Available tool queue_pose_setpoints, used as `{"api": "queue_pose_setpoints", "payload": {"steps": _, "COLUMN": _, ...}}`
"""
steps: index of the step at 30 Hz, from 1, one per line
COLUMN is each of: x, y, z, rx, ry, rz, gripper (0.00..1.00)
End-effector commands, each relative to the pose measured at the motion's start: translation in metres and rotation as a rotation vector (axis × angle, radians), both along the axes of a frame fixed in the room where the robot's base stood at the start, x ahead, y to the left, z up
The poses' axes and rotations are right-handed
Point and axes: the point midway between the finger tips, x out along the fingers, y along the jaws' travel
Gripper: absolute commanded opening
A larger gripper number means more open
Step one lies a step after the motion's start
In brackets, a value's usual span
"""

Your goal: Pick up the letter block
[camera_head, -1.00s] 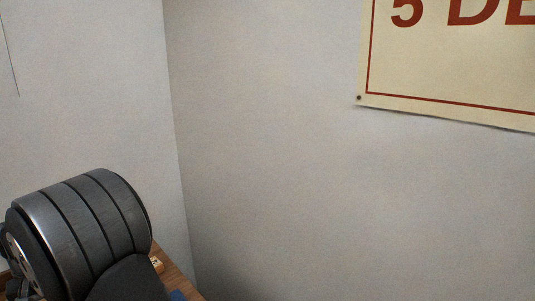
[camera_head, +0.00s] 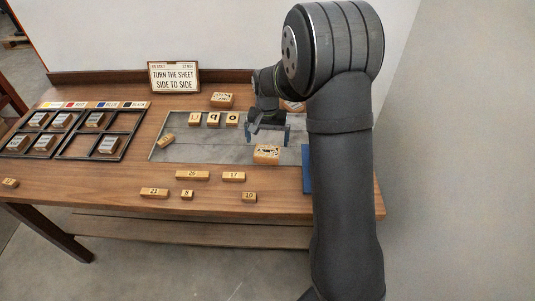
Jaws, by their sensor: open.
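My gripper (camera_head: 268,136) is open, pointing down over the right part of a grey plate (camera_head: 185,150) on the wooden table. A wide wooden block (camera_head: 266,154) with dark marks on its face lies just in front of and below the fingertips; I cannot tell whether they touch it. Three small wooden blocks with single dark characters stand in a row left of the gripper: left (camera_head: 195,119), middle (camera_head: 213,119) and right (camera_head: 231,119). The characters are too small to read surely, so I cannot tell which is the letter block. Nothing shows between the fingers.
Another wide marked block (camera_head: 222,100) lies behind the row. A tilted block (camera_head: 166,141) lies at the plate's left. Numbered blocks lie in front, including one marked 17 (camera_head: 233,176). Black divided trays (camera_head: 128,132) stand left. A sign (camera_head: 174,77) stands at the back.

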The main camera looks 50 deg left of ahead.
Motion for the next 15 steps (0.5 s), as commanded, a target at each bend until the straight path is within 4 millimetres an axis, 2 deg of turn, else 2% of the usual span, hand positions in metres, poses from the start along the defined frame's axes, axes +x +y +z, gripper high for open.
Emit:
{"api": "queue_pose_setpoints", "payload": {"steps": 8, "x": -0.001, "y": 0.000, "z": -0.022, "rx": -0.001, "ry": 0.001, "rz": 0.000, "gripper": 1.00}}
{"api": "queue_pose_setpoints", "payload": {"steps": 15, "x": -0.002, "y": -0.001, "z": -0.057, "rx": -0.001, "ry": 0.001, "rz": 0.000, "gripper": 1.00}}
